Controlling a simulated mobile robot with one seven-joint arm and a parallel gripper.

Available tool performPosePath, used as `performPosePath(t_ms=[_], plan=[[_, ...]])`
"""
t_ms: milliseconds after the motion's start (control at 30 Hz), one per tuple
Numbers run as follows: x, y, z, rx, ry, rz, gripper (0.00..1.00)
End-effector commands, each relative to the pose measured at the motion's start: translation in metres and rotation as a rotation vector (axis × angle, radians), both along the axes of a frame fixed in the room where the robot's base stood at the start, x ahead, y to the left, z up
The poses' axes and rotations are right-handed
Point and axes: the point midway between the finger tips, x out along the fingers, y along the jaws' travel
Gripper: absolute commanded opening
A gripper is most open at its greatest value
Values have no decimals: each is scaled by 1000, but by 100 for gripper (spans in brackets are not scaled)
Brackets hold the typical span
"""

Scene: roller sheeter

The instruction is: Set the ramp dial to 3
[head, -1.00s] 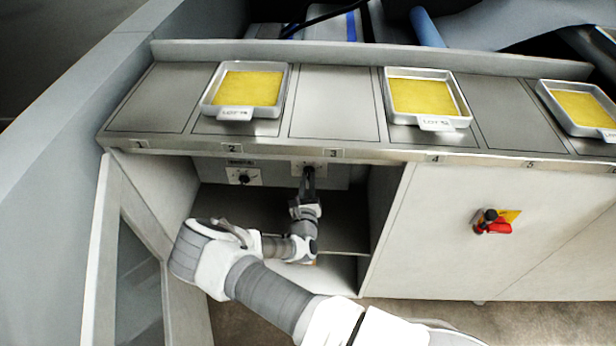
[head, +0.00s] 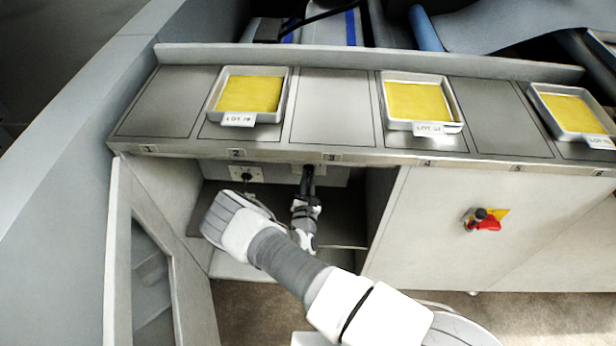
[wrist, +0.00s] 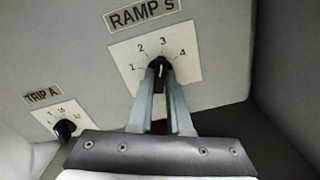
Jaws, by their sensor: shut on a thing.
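The ramp dial (wrist: 158,63) is a small dark knob on a white plate marked 1 to 4 under a RAMP s label (wrist: 144,14) in the wrist view. My gripper (wrist: 160,74) is shut on the knob from below, its two fingers on either side. A light mark on the knob seems to point up, roughly toward the 3; the fingers partly hide the knob. In the head view my gripper (head: 308,170) reaches into the open cabinet under the counter edge, and the dial is mostly hidden there.
A TRIP A dial (wrist: 64,127) sits to the left on the same panel. The open cabinet door (head: 160,260) stands at left. A red and yellow switch (head: 485,219) is on the closed front at right. Trays with yellow slabs (head: 250,93) stand on the counter (head: 333,105).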

Motion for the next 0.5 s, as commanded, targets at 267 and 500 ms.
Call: performPosePath(t_ms=[267,500], plan=[[1,0,1,14,-3,0,0],[1,0,1,13,-4,0,25]])
